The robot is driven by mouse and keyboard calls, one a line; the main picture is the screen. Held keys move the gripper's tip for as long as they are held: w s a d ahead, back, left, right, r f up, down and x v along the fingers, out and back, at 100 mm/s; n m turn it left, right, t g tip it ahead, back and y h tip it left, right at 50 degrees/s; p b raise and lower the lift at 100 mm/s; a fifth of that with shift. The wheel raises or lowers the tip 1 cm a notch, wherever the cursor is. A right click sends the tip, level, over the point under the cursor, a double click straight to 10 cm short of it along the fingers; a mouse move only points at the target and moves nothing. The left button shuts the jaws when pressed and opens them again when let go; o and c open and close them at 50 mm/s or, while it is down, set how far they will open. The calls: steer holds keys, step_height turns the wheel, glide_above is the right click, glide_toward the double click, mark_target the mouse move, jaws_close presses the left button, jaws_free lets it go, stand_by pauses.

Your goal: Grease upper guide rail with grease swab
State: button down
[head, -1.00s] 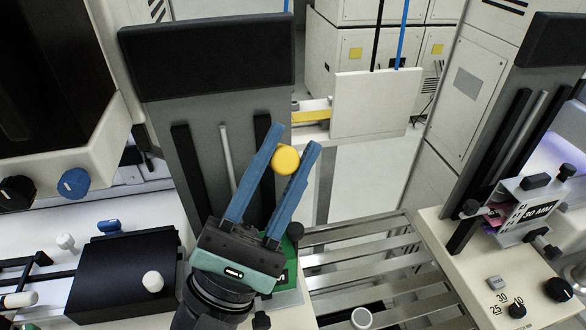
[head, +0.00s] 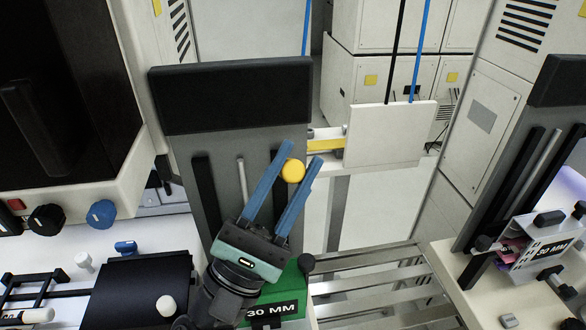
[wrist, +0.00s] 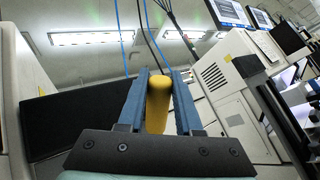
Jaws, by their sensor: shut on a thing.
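My gripper (head: 285,179) has two blue fingers shut on the yellow grease swab (head: 293,171). In the wrist view the swab (wrist: 158,104) shows as a yellow cylinder between the fingers. In the head view the gripper is in front of a grey upright panel with a black top block (head: 230,97). On this panel are dark vertical rails, one at the left (head: 207,195), and a thin silver rod (head: 242,182). The gripper hides part of the right rail. I cannot tell which is the upper guide rail, or whether the swab touches anything.
A green block labelled 30 MM (head: 290,297) is below my gripper. A black box (head: 135,290) and knobs (head: 102,213) are at the left.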

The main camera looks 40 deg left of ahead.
steer(key=shift+w+a+b, duration=0.4)
steer(key=shift+w+a, duration=0.05)
steer(key=shift+a, duration=0.05)
stand_by(0.5)
steer(key=shift+f, duration=0.1)
